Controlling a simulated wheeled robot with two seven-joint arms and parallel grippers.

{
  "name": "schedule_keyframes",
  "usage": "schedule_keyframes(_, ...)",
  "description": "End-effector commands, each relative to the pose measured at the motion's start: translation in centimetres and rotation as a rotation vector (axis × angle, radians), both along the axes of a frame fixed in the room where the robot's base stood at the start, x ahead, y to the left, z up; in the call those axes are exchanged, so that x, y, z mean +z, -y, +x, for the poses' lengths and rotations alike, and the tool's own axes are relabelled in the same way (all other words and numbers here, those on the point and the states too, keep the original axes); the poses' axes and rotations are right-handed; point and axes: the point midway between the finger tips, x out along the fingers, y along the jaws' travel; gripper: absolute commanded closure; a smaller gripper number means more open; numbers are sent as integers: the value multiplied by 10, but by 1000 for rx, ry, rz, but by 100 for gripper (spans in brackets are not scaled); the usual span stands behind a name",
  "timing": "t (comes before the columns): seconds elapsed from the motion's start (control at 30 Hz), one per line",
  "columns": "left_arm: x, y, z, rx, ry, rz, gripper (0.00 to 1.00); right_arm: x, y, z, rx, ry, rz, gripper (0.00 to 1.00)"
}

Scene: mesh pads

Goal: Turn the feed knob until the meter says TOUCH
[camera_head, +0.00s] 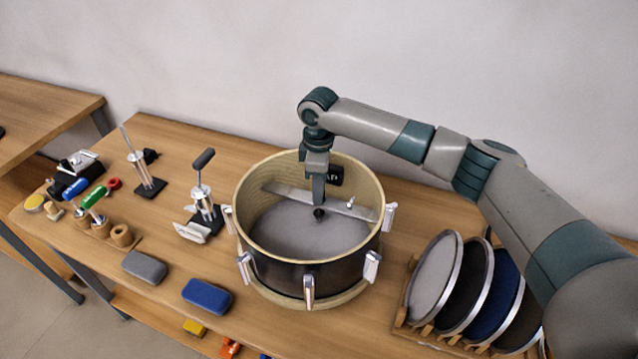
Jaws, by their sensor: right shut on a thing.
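A round drum-like shell with a pale wooden rim (246,240) stands on the table, with a grey disc (300,240) inside it. A metal bar (285,190) crosses the inside. My right gripper (319,206) points straight down over the bar and is shut on the small dark feed knob (319,214). A black meter (337,176) sits just behind the gripper. Its face is partly hidden; the letters "AP" show at its right. My left gripper is not in view.
A rack of round framed pads (435,280) stands right of the drum, under my right arm. Left are a toggle clamp (203,200), a stand (147,178), a blue block (207,296), a grey block (144,267) and coloured-handled tools (93,197). A wall is behind.

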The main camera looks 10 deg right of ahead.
Motion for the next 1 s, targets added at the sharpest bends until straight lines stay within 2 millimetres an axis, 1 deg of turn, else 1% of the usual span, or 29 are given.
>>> schedule_keyframes(0.03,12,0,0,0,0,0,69,6,-1,-1,-34,-2,1,96)
schedule_keyframes(0.1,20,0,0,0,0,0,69,6,-1,-1,-89,-3,1,96)
schedule_keyframes(0.3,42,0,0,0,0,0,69,6,-1,-1,-252,-2,0,96)
schedule_keyframes(0.5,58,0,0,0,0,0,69,4,-1,-1,-387,-2,0,96)
schedule_keyframes(0.73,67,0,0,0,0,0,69,2,0,0,-478,1,-1,96)
schedule_keyframes(1.0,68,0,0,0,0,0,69,1,0,1,-499,2,0,96)
